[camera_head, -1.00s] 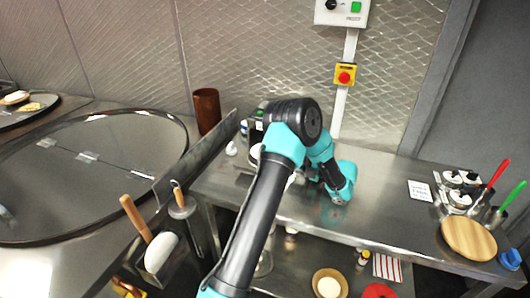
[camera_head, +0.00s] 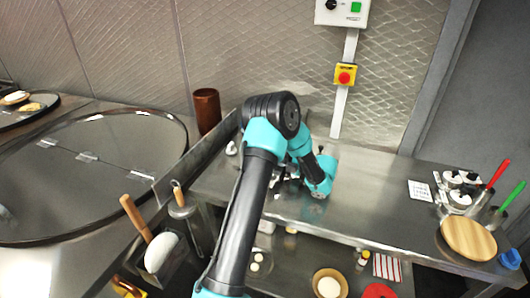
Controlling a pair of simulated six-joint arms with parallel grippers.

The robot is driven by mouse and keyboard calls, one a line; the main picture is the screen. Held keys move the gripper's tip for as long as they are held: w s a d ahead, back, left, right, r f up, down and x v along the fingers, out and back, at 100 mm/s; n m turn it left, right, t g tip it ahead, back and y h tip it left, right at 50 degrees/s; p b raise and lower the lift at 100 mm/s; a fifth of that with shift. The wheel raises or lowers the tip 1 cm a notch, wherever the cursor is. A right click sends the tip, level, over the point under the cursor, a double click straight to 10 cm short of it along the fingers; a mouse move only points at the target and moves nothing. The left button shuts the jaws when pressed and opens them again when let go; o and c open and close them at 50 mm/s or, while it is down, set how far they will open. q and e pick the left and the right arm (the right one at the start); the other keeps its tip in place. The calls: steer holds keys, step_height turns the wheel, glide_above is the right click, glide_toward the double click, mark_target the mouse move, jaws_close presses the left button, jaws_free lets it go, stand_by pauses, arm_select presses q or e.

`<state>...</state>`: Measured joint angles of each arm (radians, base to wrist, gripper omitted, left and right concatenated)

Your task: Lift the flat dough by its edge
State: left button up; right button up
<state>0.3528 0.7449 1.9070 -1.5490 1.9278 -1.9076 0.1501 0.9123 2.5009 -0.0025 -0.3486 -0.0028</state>
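I cannot make out a flat dough sheet on the steel table (camera_head: 385,205); the part of the table behind my raised arm is hidden. A single arm, which I take to be my left, rises from the bottom edge, left of centre, and bends down to the table. Its wrist is low over the table's left part. My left gripper is mostly hidden by the arm, and its fingers cannot be made out. My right gripper is not in view. Pale round pieces (camera_head: 256,261) lie on the lower shelf, and a bowl (camera_head: 330,283) there holds something white.
A large round dark top (camera_head: 80,165) fills the left side. A steel panel (camera_head: 205,150) stands between it and the table. A holder with a white pad (camera_head: 160,250) hangs in front. A round wooden board (camera_head: 468,240) and utensils sit at right. The table's middle is clear.

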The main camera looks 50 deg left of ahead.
arm_select(q)
steer(key=shift+a, duration=0.1)
stand_by(0.4)
jaws_close()
steer(key=shift+r, duration=0.1)
steer(key=shift+r, duration=0.55)
steer(key=shift+s+d+r, duration=0.2)
steer(key=shift+r, duration=0.4)
steer(key=shift+s+d+r, duration=0.2)
steer(key=shift+r, duration=0.4)
steer(key=s+d+r, duration=0.1)
steer(key=s+d, duration=0.9)
steer(key=d, duration=0.1)
steer(key=shift+r, duration=0.15)
steer(key=shift+d, duration=0.1)
